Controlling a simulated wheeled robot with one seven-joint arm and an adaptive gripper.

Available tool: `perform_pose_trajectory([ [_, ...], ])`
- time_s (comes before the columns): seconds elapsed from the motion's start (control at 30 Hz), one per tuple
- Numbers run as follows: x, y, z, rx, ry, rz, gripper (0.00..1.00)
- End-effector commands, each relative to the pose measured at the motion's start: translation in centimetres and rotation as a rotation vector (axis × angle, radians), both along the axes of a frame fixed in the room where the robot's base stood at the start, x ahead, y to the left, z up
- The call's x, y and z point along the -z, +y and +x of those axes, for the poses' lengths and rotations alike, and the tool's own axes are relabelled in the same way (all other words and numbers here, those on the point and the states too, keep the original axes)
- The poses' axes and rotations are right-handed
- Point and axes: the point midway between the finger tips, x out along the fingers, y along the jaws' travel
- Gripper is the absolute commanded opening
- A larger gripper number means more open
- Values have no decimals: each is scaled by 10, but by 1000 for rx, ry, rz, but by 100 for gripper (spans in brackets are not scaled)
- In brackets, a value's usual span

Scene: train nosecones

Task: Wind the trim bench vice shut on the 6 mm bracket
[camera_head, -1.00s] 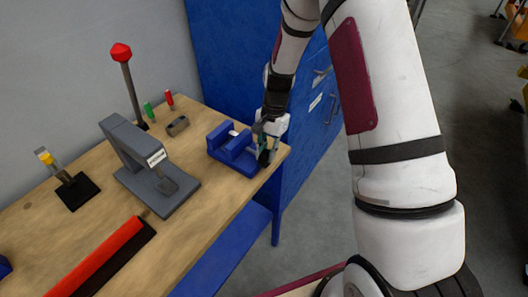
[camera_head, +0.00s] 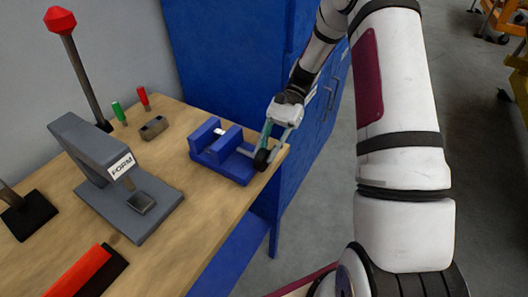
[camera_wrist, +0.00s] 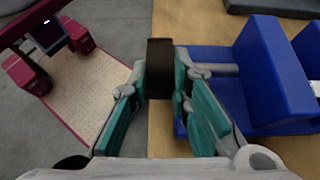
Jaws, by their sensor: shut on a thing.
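The blue bench vice (camera_head: 228,168) sits at the bench's right end. A small pale piece (camera_head: 219,131), perhaps the bracket, shows at the gap between its two jaw blocks. The black knob (camera_head: 261,160) of the vice's screw is on the right side, near the bench edge. My gripper (camera_head: 266,149) reaches down to it from the upper right. In the wrist view the teal fingers are shut on the black knob (camera_wrist: 160,66), with the blue vice body (camera_wrist: 270,65) to the right. The pale piece is only partly visible at the right edge there.
A grey press marked FORM (camera_head: 100,155) stands left of the vice. A dark block (camera_head: 153,128), green and red pegs and a red-topped lever (camera_head: 82,70) stand behind. A blue cabinet (camera_head: 225,60) rises behind the bench (camera_head: 195,215). Open floor lies to the right.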

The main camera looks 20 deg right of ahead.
Motion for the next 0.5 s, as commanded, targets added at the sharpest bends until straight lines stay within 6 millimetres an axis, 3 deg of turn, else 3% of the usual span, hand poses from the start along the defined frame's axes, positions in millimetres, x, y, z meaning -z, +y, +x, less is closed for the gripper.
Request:
perform_pose_trajectory([
  [0.5, 3, -1, 1, 1, 47, 66, 0],
])
